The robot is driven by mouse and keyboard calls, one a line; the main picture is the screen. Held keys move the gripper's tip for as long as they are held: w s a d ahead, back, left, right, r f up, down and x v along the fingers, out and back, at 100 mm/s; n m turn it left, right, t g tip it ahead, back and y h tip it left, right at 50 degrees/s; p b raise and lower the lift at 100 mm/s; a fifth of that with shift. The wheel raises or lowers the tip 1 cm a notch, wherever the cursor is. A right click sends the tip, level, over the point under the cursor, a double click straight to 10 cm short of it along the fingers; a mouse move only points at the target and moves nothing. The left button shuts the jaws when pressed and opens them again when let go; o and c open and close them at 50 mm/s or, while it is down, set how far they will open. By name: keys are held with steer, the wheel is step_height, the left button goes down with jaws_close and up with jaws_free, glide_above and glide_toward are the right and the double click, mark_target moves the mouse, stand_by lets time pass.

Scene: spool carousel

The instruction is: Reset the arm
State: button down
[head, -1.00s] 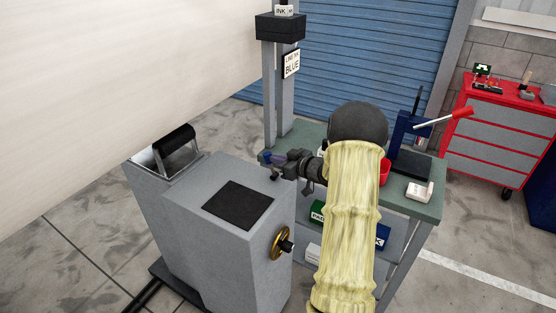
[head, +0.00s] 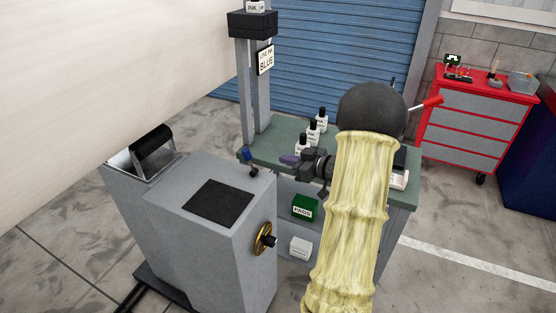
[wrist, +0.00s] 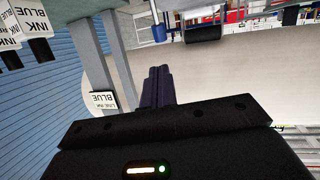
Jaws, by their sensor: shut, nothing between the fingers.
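My gripper (head: 289,160) is in the head view above the green workbench (head: 283,128), with my yellow-sleeved arm reaching up from below. Its purple-blue fingers point left and are closed together with nothing between them. In the wrist view the fingers (wrist: 158,85) also sit side by side. A small blue piece with a dark lower end (head: 249,156) is at the bench's front left edge, left of the fingertips and apart from them. My arm hides part of the bench's right side.
Several INK bottles (head: 313,132) stand behind my gripper. A green PADS box (head: 304,207) and a white box (head: 300,247) are below. A grey cabinet (head: 205,240) with a brass handwheel (head: 263,238) is left. A huge pale roll (head: 100,70) fills the upper left. A red tool chest (head: 480,125) stands right.

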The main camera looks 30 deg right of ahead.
steer(key=shift+s+r, duration=0.1)
steer(key=shift+s, duration=0.2)
steer(key=shift+d, duration=0.1)
steer(key=w+a+r+m+g+h+p, duration=0.25)
steer(key=a+h, duration=0.35)
steer(key=a, duration=0.4)
steer(key=s+a+f+m+g+p, duration=0.1)
steer(key=s+a+f+m+g, duration=0.1)
steer(key=s+a+g, duration=0.7)
steer(key=s+a, duration=0.8)
steer(key=s, duration=0.3)
steer(key=shift+f+y, duration=0.4)
